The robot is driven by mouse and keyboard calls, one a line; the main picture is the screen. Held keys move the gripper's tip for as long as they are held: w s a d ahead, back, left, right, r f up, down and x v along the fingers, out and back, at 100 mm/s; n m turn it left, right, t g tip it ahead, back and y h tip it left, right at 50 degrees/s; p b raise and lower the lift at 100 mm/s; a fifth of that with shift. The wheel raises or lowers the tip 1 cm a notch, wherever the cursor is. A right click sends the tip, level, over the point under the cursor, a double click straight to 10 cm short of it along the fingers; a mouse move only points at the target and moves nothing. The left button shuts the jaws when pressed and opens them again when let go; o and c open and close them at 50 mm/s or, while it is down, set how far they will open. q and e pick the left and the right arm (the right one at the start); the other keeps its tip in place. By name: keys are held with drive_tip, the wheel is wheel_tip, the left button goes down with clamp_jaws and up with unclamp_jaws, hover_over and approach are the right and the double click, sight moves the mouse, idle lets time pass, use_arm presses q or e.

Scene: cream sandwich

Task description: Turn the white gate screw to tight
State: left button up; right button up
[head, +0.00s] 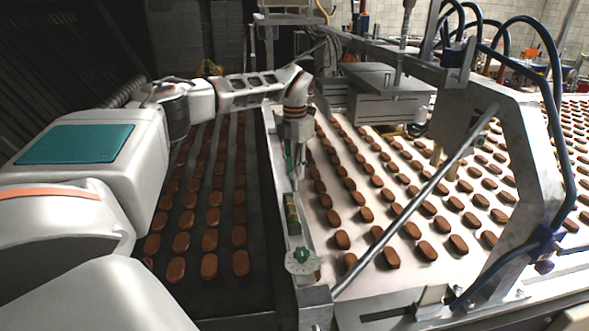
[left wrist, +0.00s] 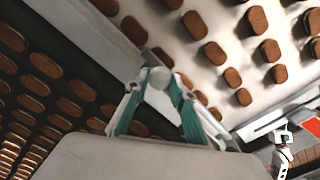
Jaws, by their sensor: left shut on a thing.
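The white gate screw (left wrist: 160,77) shows as a small round white knob in the left wrist view, at the edge of the pale rail. My left gripper (left wrist: 158,84) has its two teal-padded fingers shut on it, one on each side. In the head view my left gripper (head: 294,172) points down at the metal rail (head: 312,238) between the two belts. There the fingers hide the screw. Whether the screw is turned tight cannot be seen. My right gripper is not in view.
A green knob (head: 301,254) on a round pale plate sits nearer on the rail. Brown biscuits in rows cover the dark belt (head: 255,270) at left and the white belt (head: 410,283) at right. A metal frame (head: 532,165) with blue hoses stands at right.

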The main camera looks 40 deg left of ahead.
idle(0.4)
use_arm(q)
drive_tip(key=o, duration=1.1)
wheel_tip(320, 180, up, 12)
